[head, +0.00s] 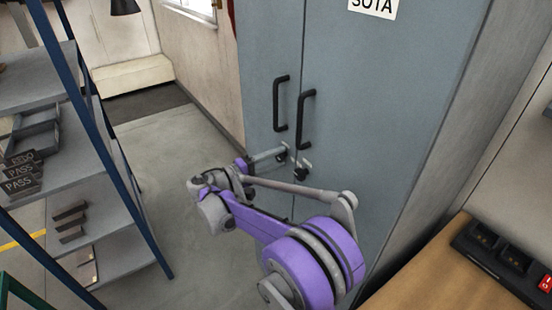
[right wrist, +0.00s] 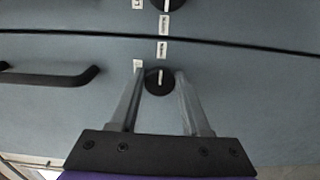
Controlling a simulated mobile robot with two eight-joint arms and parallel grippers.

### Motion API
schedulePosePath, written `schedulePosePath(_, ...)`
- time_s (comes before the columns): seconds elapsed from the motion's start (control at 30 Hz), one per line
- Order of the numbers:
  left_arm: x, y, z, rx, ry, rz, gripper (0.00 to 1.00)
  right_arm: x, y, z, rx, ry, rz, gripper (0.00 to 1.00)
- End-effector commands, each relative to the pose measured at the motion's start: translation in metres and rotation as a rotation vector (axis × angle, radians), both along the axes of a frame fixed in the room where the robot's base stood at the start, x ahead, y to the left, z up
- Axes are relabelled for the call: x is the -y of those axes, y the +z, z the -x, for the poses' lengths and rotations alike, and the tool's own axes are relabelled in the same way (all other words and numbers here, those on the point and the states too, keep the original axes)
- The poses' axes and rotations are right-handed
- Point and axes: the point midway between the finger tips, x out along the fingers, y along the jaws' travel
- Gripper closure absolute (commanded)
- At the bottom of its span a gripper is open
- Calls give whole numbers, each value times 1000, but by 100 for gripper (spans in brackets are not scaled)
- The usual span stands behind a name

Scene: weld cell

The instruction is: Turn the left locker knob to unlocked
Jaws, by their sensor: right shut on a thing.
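The left locker knob (right wrist: 158,87) is a round black knob with a white mark on the left grey door. In the right wrist view its mark runs upright in the picture, in line with a small white label (right wrist: 162,50) near the door seam. Another small label (right wrist: 137,66) lies up and to the left of the knob; I cannot read either surely. My right gripper (head: 281,153) reaches the knob from the left, and its two fingers (right wrist: 159,77) close on either side of it. My left gripper is out of view.
The right door's knob (head: 302,171) sits just across the seam. Black handles (head: 281,104) (head: 305,119) stand out above the knobs. A blue-framed shelf (head: 105,197) is at left, a wooden bench (head: 440,280) at lower right. The floor between shelf and locker is clear.

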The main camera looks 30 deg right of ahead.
Motion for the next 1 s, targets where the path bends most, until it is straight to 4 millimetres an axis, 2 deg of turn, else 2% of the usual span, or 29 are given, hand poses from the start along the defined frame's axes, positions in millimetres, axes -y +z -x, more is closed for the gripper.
schedulePosePath(0.1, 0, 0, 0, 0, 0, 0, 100, 0, 0, 0, 1, 0, 0, 100)
schedulePosePath(0.13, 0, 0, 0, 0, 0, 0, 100, 0, 0, 0, 0, 0, 0, 51)
schedulePosePath(0.27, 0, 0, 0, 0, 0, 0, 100, 0, 0, 0, 0, 0, 0, 28)
schedulePosePath(0.57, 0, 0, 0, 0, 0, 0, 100, -1, 0, 0, -1, 0, 0, 26)
schedulePosePath(0.67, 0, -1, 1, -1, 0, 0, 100, -7, 0, 0, -1, 3, 0, 26)
schedulePosePath(0.77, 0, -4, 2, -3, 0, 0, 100, -21, -1, 1, -1, 3, -1, 26)
schedulePosePath(1.0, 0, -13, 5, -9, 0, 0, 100, -70, -2, 5, -1, 5, -1, 26)
